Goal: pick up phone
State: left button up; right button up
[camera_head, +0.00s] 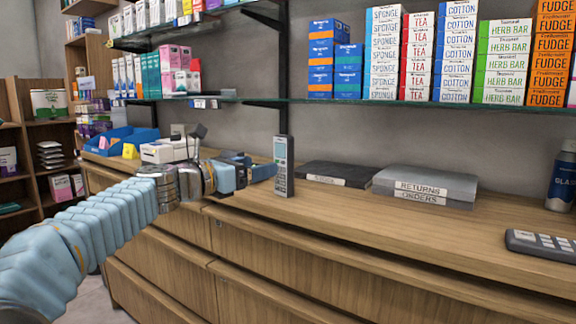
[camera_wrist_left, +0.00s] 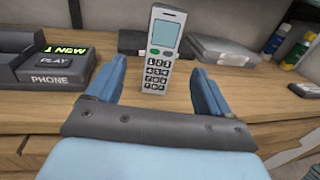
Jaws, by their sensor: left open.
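The phone (camera_head: 284,167) is a grey cordless handset standing upright on the wooden counter near its front edge. In the left wrist view the phone (camera_wrist_left: 161,53) shows its screen and keypad, just beyond the fingertips and between their lines. My left gripper (camera_head: 262,171) comes in from the left, at the phone's left side. In the left wrist view the left gripper (camera_wrist_left: 160,82) is open and its two blue fingers are apart, with nothing clearly held. A dark phone base (camera_wrist_left: 45,68) labelled PHONE is left of the handset.
Stacked trays (camera_head: 426,187) labelled RETURNS and ORDERS and a flat black box (camera_head: 336,175) lie right of the phone. A dark keypad device (camera_head: 540,243) and a blue bottle (camera_head: 562,178) are farther right. Glass shelves (camera_head: 330,102) with boxes hang above. The counter front between is clear.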

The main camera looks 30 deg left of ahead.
aim_at(280, 160)
pick_arm(q)
jog(key=p+x, duration=0.1)
jog(key=x, duration=0.8)
jog(key=shift+w+d, duration=0.1)
jog(key=shift+d, duration=0.05)
jog(key=c, duration=1.1)
jog(key=shift+r, duration=0.15)
